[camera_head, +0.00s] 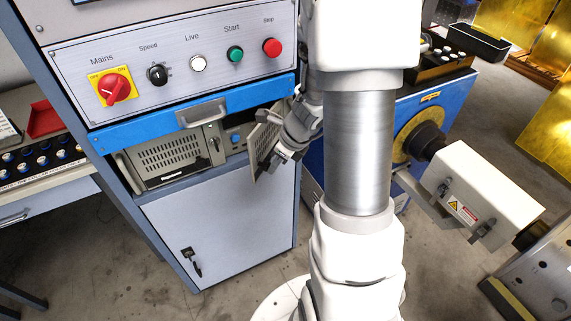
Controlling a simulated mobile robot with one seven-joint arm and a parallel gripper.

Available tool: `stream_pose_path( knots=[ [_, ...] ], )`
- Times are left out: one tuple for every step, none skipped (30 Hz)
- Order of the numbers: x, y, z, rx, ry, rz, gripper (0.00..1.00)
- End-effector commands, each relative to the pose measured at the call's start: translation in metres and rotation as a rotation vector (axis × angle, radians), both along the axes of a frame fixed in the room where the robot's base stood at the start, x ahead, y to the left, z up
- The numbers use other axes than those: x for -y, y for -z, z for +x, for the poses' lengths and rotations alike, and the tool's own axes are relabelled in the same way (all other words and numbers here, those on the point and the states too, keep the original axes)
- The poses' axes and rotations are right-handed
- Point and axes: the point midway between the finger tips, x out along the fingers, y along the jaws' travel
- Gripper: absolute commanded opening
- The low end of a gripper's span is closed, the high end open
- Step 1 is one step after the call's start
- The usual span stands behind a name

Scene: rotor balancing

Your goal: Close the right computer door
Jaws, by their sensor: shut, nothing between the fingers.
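The right computer door (262,146) is a grey perforated panel, swung open and standing out from the computer front. My gripper (278,157) is at the outer side of this door, close against its edge, with its fingers shut and nothing held. I cannot tell whether it touches the door. The computer (236,138) sits in the cabinet bay under the blue drawer; part of its blue and grey front shows left of the open door. The left computer door (175,162), also perforated, lies flat against the front. My arm hides what is right of the bay.
The blue drawer front with a handle (203,112) is just above the computer. A control panel (180,70) with knobs and buttons is higher up. A closed cabinet door (222,222) is below. A blue machine (435,95) with a white guarded box (478,190) stands at right.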

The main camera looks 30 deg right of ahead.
Motion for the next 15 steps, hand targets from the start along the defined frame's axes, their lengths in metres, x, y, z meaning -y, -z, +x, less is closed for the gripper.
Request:
stream_pose_path(
  knots=[
    [-0.008, -0.002, 0.005, -0.001, 0.035, 0.0, 0.0],
    [-0.011, -0.002, 0.007, -0.002, 0.061, 0.001, 0.0],
    [-0.015, -0.002, 0.011, -0.002, 0.094, 0.001, 0.0],
    [-0.018, -0.002, 0.013, -0.002, 0.117, 0.001, 0.0],
    [-0.021, -0.002, 0.016, -0.002, 0.139, 0.001, 0.0],
    [-0.023, -0.002, 0.019, -0.001, 0.168, 0.0, 0.0],
    [-0.026, -0.002, 0.022, -0.002, 0.188, 0.001, 0.0],
    [-0.028, -0.002, 0.024, -0.001, 0.208, 0.0, 0.0],
    [-0.03, -0.002, 0.027, -0.001, 0.232, 0.0, 0.0],
    [-0.031, -0.002, 0.029, -0.001, 0.249, 0.0, 0.0],
    [-0.033, -0.001, 0.031, -0.001, 0.265, 0.0, 0.0],
    [-0.035, -0.001, 0.034, -0.001, 0.282, 0.001, 0.0],
    [-0.036, -0.001, 0.035, -0.001, 0.296, 0.0, 0.0],
    [-0.037, -0.001, 0.037, -0.001, 0.308, 0.0, 0.0],
    [-0.039, -0.001, 0.039, -0.001, 0.321, 0.0, 0.0]
  ],
)
